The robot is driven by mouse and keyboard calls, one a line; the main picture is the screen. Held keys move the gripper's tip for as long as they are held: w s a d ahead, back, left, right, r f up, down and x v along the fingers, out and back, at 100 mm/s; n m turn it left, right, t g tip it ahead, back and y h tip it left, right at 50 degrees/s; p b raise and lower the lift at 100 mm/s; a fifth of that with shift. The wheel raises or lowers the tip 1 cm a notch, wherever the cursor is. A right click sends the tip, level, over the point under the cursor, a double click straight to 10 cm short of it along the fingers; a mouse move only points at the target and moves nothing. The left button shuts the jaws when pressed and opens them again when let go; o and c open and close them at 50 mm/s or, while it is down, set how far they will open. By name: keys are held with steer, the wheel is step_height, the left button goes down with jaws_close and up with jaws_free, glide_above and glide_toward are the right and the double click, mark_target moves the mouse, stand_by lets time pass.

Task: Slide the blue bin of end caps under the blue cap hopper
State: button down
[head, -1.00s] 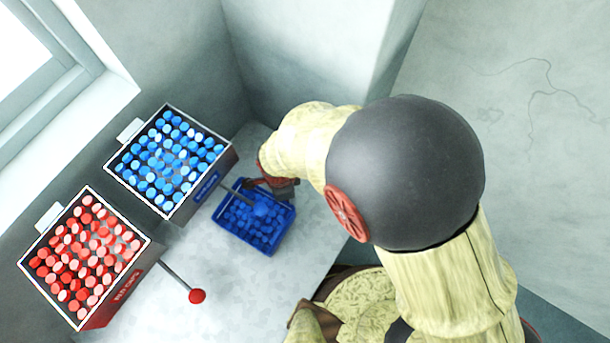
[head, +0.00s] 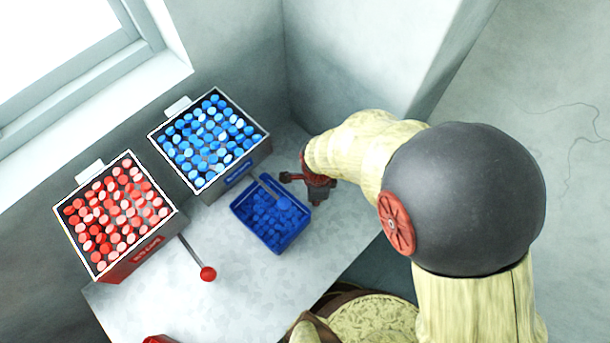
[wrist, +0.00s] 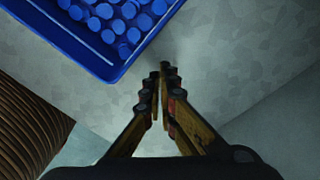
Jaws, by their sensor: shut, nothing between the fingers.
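The blue bin (head: 247,228) of end caps stands on the grey table in front of the blue cap hopper (head: 238,178), near its lower right side. A lever with a blue knob reaches from that hopper over the bin. The bin also shows in the wrist view (wrist: 110,73), at the upper left, with several blue caps in it. My gripper (head: 317,203) is at the bin's right side, low by the table. In the wrist view its fingers (wrist: 163,68) are together, empty, and apart from the bin's rim.
A red cap hopper (head: 140,258) stands to the left, with a lever ending in a red knob (head: 208,274). A red object (head: 158,339) shows at the bottom edge. Bare table (head: 190,310) lies in front of the bin. A wall rises behind.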

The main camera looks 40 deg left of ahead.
step_height(320, 180, up, 9)
steer(key=p, duration=0.1)
steer(key=shift+a, duration=0.25)
steer(key=shift+w+f, duration=0.1)
steer(key=shift+w, duration=0.05)
steer(key=c, duration=2.5)
jaws_free()
steer(key=shift+o, duration=0.4)
steer(key=w+d+r+n+b, duration=0.1)
steer(key=w+d+r, duration=0.5)
steer(key=w+r, duration=0.1)
steer(key=shift+d+n+t+y, duration=0.3)
steer(key=shift+t+y, duration=0.1)
steer(key=w+d+r+n+t+b, duration=0.1)
steer(key=w+d+r, duration=0.1)
steer(key=d+r, duration=0.3)
steer(key=w+d+r+n+t+b, duration=0.1)
steer(key=w+d+r+n, duration=0.15)
steer(key=d, duration=0.55)
steer(key=s+d+r+n+t+b, duration=0.1)
steer(key=s+d+r+n, duration=0.1)
steer(key=d, duration=0.8)
steer(key=s+d+r+n+t+b, duration=0.1)
steer(key=s+d+r, duration=0.4)
steer(key=d, duration=0.5)
steer(key=shift+s+r+n+t+h+b, duration=0.15)
steer(key=shift+n+t+h+b, duration=0.25)
steer(key=shift+n, duration=0.25)
steer(key=shift+a, duration=0.2)
